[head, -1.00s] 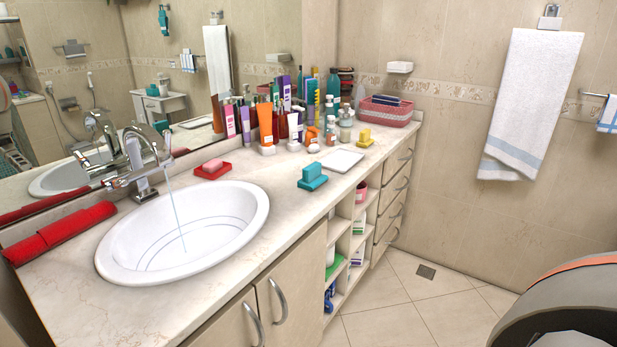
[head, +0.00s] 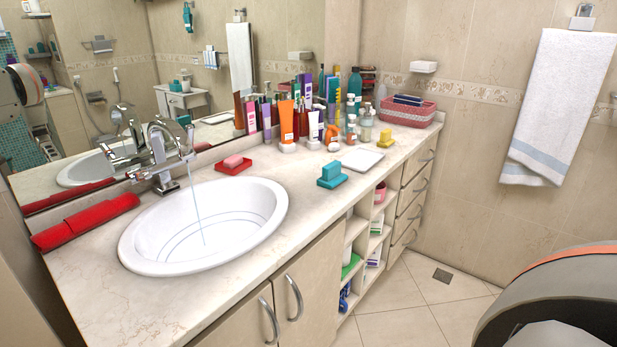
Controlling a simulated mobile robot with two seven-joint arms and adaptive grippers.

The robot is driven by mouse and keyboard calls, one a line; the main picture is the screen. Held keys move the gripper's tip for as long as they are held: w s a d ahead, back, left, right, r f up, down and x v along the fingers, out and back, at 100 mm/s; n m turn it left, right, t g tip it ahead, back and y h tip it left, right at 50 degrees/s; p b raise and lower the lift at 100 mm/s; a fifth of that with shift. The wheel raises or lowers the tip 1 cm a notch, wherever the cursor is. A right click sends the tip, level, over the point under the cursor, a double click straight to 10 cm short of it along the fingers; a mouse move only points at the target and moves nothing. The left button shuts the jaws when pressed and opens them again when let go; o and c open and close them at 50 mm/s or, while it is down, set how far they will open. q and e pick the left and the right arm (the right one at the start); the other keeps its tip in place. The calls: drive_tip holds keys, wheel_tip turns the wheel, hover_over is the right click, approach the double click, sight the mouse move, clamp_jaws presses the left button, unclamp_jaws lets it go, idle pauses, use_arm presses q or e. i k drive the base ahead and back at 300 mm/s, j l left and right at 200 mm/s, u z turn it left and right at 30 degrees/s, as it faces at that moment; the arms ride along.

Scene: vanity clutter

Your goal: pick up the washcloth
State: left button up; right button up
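No item is plainly marked as the washcloth. A flat white square (head: 362,159) lies on the counter near its front edge, right of the teal soap or sponge block (head: 331,175); I cannot tell whether it is cloth or a dish. A red rolled or folded cloth (head: 88,221) lies at the left end of the counter, along the mirror side. A white towel with pale blue bands (head: 562,105) hangs on the right wall. Neither of my grippers is in view. A large rounded grey part at the lower right seems to be mine.
A white sink (head: 204,225) with a running faucet (head: 163,160) fills the left counter. Several bottles and tubes crowd the back near a pink basket (head: 408,112). A red soap dish (head: 233,166) and yellow block (head: 386,141) also stand there. The floor (head: 390,300) at right is clear.

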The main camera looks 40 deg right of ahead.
sight(332, 175)
drive_tip(key=l+u, duration=0.35)
drive_tip(key=k+l+u, duration=0.1)
drive_tip(key=l+u, duration=0.25)
drive_tip(key=k+l, duration=0.1)
drive_tip(key=l, duration=0.3)
drive_tip(key=k+l+u, duration=0.1)
drive_tip(key=l, duration=0.3)
drive_tip(key=k+l, duration=0.15)
drive_tip(key=l, duration=0.3)
drive_tip(key=k+l+u, duration=0.15)
drive_tip(key=l, duration=0.25)
drive_tip(key=k+l, duration=0.15)
drive_tip(key=l, duration=0.2)
